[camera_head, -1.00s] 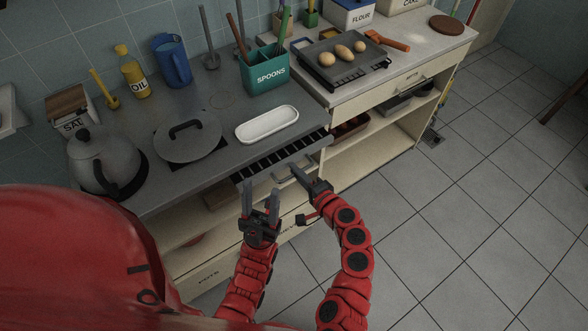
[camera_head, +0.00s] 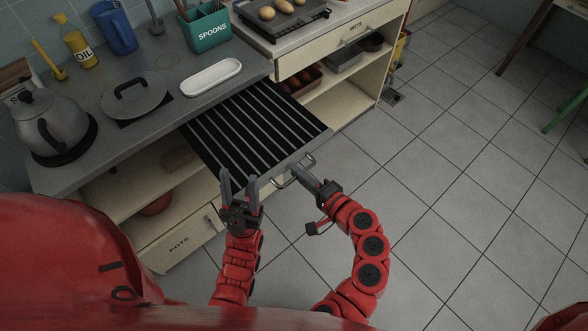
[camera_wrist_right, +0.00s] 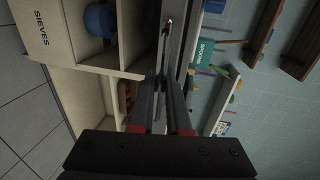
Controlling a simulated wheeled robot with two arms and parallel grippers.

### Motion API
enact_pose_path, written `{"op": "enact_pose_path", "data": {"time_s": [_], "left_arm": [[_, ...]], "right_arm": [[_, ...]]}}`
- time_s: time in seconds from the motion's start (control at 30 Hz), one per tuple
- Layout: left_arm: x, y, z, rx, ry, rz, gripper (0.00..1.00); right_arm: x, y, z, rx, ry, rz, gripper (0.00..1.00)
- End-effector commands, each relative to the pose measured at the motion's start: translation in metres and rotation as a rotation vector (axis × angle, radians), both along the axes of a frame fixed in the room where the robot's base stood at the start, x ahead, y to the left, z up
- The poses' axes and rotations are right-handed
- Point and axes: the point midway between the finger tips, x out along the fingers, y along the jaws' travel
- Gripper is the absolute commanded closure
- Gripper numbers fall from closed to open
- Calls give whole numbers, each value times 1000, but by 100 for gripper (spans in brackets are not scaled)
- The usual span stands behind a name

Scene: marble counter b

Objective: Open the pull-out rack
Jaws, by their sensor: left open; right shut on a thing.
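The pull-out rack (camera_head: 255,125), a dark slatted tray, extends from under the grey counter at the front. Its metal handle (camera_head: 311,159) is on the front edge. My right gripper (camera_head: 301,174) is shut on the handle; its fingers also show in the right wrist view (camera_wrist_right: 165,85), where the grip point is hard to make out. My left gripper (camera_head: 238,178) is open and empty, its fingers pointing up, close to the rack's front left side in the picture.
On the counter stand a kettle (camera_head: 50,125), a lidded pan (camera_head: 133,97), a white dish (camera_head: 211,76) and a green spoons holder (camera_head: 205,28). A pots drawer (camera_head: 180,243) is below at left. Open tiled floor (camera_head: 450,200) lies to the right.

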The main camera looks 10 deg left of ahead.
Motion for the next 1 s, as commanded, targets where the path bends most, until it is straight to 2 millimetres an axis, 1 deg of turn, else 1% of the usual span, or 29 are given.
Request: {"op": "enact_pose_path", "data": {"time_s": [0.4, 0.43, 0.47, 0.5, 0.87, 1.0], "left_arm": [[0, 0, -1, 0, 0, 0, 50], [0, 0, -1, 0, 0, 0, 50], [0, 0, -1, 0, 0, 0, 50], [0, 0, -1, 0, 0, 0, 50], [0, 0, -1, 0, 0, 0, 50], [0, 0, -3, 0, 0, 0, 50]], "right_arm": [[-2, -1, -2, -1, 4, 3, 100], [-2, -1, -2, -1, 4, 2, 80], [-2, -1, -1, -1, 4, 2, 75], [-2, -1, -1, -2, 3, 2, 74], [-2, -2, 0, 0, 2, 1, 74], [-6, -8, 0, 1, 2, 1, 74]]}}
